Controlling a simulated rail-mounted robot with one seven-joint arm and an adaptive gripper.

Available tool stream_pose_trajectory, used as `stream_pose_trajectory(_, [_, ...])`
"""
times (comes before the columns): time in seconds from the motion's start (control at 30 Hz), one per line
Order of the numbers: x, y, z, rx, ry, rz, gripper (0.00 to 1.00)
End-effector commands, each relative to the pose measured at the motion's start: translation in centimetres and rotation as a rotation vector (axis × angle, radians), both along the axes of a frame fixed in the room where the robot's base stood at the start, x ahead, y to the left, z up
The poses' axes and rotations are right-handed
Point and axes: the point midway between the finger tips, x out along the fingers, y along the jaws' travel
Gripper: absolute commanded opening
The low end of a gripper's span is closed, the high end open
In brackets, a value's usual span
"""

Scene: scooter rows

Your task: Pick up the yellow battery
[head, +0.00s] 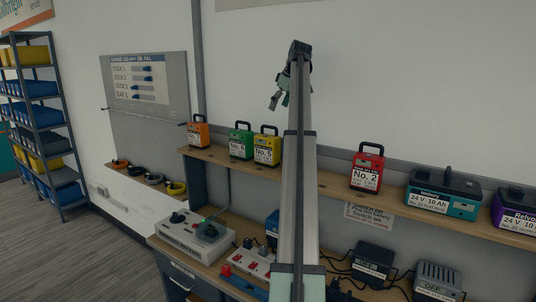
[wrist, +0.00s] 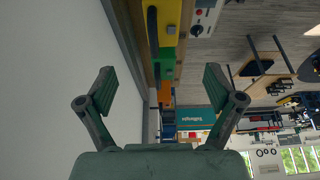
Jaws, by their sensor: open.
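The yellow battery (head: 267,150) with a dark handle and a white label stands upright on the wooden shelf (head: 222,160), just right of the green battery (head: 241,143). My gripper (head: 279,98) is open and empty, above the yellow battery in the head view and apart from it. In the wrist view my two spread fingers frame my gripper (wrist: 159,76). The yellow battery (wrist: 169,16) shows there at the top, beyond the fingertips and partly cut by the edge. The green battery (wrist: 167,62) lies below it in that picture.
An orange battery (head: 198,134) stands left of the green one. A red battery (head: 368,171) and a teal-and-black battery (head: 442,194) stand to the right on the shelf. A workbench below carries a grey device (head: 195,232). The wall runs close behind the shelf.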

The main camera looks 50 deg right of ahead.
Motion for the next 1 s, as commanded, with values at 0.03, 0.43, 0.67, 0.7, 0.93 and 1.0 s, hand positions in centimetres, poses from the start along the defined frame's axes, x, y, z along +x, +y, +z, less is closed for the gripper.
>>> stream_pose_trajectory(0.03, [0.4, 0.0, -1.6, 0.0, 0.0, 0.0, 0.92])
stream_pose_trajectory(0.43, [3.1, 0.4, -7.6, 0.001, 0.001, 0.0, 0.92])
stream_pose_trajectory(0.67, [3.6, 0.4, -8.9, 0.0, 0.001, 0.0, 0.92])
stream_pose_trajectory(0.7, [3.7, 0.5, -9.1, 0.0, 0.001, 0.0, 0.92])
stream_pose_trajectory(0.93, [4.5, 1.1, -11.7, 0.001, 0.002, 0.0, 0.92])
stream_pose_trajectory(1.0, [5.0, 1.0, -12.6, 0.001, 0.001, 0.0, 0.92])
